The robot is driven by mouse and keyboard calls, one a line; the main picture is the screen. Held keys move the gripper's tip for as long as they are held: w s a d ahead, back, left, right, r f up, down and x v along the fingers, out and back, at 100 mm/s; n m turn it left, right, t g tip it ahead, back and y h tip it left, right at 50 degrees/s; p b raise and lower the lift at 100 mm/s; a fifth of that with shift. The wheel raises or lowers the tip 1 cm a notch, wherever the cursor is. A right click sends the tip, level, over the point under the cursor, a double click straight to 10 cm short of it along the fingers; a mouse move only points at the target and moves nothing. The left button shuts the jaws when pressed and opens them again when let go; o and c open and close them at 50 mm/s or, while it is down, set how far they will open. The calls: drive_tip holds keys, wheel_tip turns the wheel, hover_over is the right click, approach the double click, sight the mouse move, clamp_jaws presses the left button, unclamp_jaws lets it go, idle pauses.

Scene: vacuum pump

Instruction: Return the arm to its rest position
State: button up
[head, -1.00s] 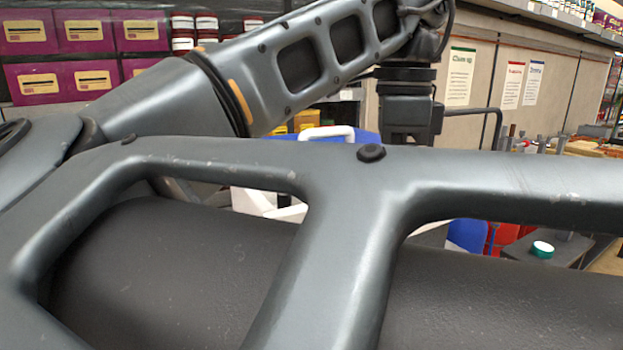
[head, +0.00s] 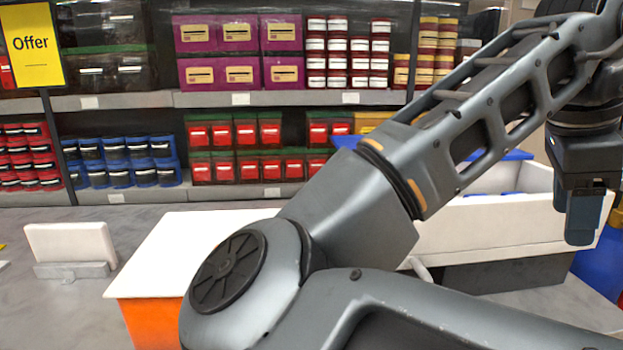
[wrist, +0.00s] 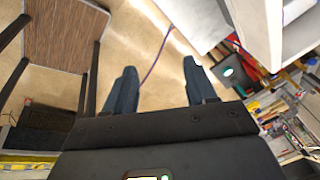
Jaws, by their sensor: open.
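My grey arm crosses the head view from the bottom right to a round joint at the lower middle, then up to the top right. My gripper (head: 583,215) hangs down at the right edge of that view, beside a white open bin (head: 480,228). In the wrist view the two dark fingers of my gripper (wrist: 160,88) stand wide apart. My forearm hides part of the white bin. I cannot make out a vacuum pump in either view.
A white-topped orange box (head: 190,250) stands left of my elbow. A small white panel (head: 72,243) stands further left. Stocked shelves (head: 130,100) line the back. The wrist view shows a brown wooden tabletop (wrist: 65,35), a purple cable (wrist: 157,62) on the floor and white furniture (wrist: 270,30).

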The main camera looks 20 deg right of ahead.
drive_tip(key=w+d+n+t+h, duration=0.25)
drive_tip(key=d+n+h, duration=0.45)
drive_tip(key=d+h, duration=0.35)
drive_tip(key=w+a+f+n+t, duration=0.2)
drive_tip(key=a+f+n+t, duration=0.55)
drive_tip(key=n+t, duration=0.5)
drive_tip(key=s+a+f+n+t+y, duration=0.1)
drive_tip(key=s+a+f+n+y, duration=0.25)
drive_tip(key=f, duration=0.25)
drive_tip(key=s+a+f+n+t+y, duration=0.1)
drive_tip(key=s+a+f+n+y, duration=0.2)
drive_tip(key=a+f+n+y, duration=0.25)
drive_tip(key=s+a+f+y, duration=0.1)
drive_tip(key=s+a, duration=0.3)
drive_tip(key=s, duration=0.4)
drive_tip(key=s+a+f+m+g+y, duration=0.1)
drive_tip(key=s+a+f+y, duration=0.1)
drive_tip(key=s+a, duration=0.3)
drive_tip(key=s+a+f+g+y, duration=0.1)
drive_tip(key=s+a, duration=0.3)
drive_tip(key=s, duration=0.7)
drive_tip(key=shift+s+a+f+y, duration=0.2)
drive_tip(key=shift+s+f+y, duration=0.05)
drive_tip(key=shift+f+y, duration=0.4)
drive_tip(key=shift+m, duration=0.25)
